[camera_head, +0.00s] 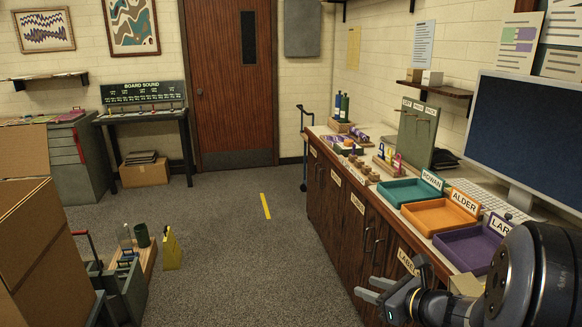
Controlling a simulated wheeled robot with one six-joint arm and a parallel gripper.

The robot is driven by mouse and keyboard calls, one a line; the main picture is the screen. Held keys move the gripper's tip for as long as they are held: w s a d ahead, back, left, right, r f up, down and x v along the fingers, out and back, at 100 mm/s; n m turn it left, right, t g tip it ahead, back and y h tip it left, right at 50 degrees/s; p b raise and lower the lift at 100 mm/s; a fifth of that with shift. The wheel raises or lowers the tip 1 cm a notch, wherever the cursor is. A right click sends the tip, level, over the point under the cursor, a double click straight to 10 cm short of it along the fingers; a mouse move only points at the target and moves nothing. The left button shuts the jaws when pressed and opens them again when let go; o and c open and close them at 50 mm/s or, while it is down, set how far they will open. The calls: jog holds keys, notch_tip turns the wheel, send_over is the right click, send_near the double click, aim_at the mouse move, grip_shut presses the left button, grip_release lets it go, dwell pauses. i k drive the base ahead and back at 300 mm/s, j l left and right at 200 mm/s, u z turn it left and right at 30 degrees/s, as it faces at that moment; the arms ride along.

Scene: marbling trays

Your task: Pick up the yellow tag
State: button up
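My gripper (364,289) is at the lower right, in front of the cabinet fronts and well short of the yellow tag. Its two grey fingers point left with a gap between them, and I see nothing held.
Teal (405,192), orange (432,217) and purple (466,246) trays line the counter's near part, beside a monitor (530,135). Small wooden pieces (358,168) lie left of the tags. Cartons (40,240) and a yellow floor sign (171,249) stand left. The middle floor is clear.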

aim_at(388, 159)
jog(key=i+u, duration=0.15)
jog(key=i, duration=1.5)
jog(key=i+j+z, duration=0.1)
jog(key=i+z, duration=0.35)
jog(key=i+j+z, duration=0.2)
jog(key=i+z, duration=0.3)
jog(key=i+j+z, duration=0.3)
jog(key=z, duration=0.15)
jog(key=i+j+z, duration=0.3)
jog(key=j+z, duration=0.2)
jog(key=i+j+z, duration=0.15)
jog(key=j+z, duration=0.3)
jog(key=j, duration=0.25)
jog(key=i+j+z, duration=0.1)
jog(key=j+z, duration=0.4)
jog(key=j, duration=0.15)
